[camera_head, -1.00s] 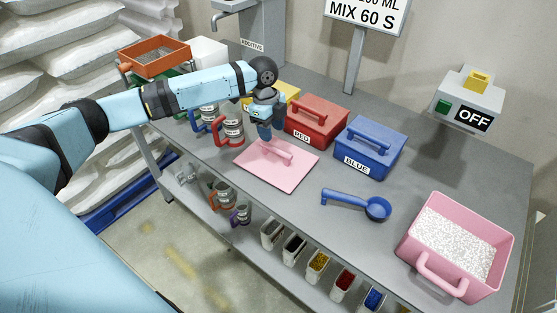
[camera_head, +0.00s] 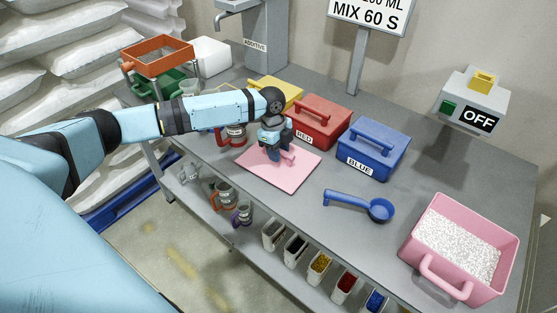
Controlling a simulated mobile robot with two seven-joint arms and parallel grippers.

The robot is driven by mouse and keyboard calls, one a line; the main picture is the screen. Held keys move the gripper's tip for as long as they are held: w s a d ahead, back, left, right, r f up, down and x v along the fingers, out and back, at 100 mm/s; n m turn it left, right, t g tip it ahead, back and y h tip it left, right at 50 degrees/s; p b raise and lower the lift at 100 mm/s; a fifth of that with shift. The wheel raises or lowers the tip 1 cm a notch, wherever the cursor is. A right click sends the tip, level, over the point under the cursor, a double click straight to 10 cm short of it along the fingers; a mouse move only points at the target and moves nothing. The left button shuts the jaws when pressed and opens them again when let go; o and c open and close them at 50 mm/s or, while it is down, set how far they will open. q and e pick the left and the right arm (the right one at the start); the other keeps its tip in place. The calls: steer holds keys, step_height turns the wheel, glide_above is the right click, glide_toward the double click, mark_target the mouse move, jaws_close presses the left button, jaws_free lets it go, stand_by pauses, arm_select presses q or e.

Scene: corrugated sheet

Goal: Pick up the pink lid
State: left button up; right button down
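The pink lid (camera_head: 262,172) lies flat on the grey bench, left of the blue scoop. Its raised bar handle is mostly hidden behind my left gripper (camera_head: 281,157), with only a bit of pink showing beside the fingers. My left gripper points down at the handle, with its fingertips low over the lid. The view does not show whether the fingers are closed on the handle or still apart around it. My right gripper is not in view. The open pink bin (camera_head: 422,247), full of white granules, stands at the right end of the bench.
The red box (camera_head: 318,125) and blue box (camera_head: 372,155) stand behind the lid, and a yellow box (camera_head: 276,92) is farther back. A blue scoop (camera_head: 360,204) lies to the right. A measuring jug (camera_head: 233,137) stands left of the lid.

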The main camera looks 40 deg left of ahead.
arm_select(q)
jaws_close()
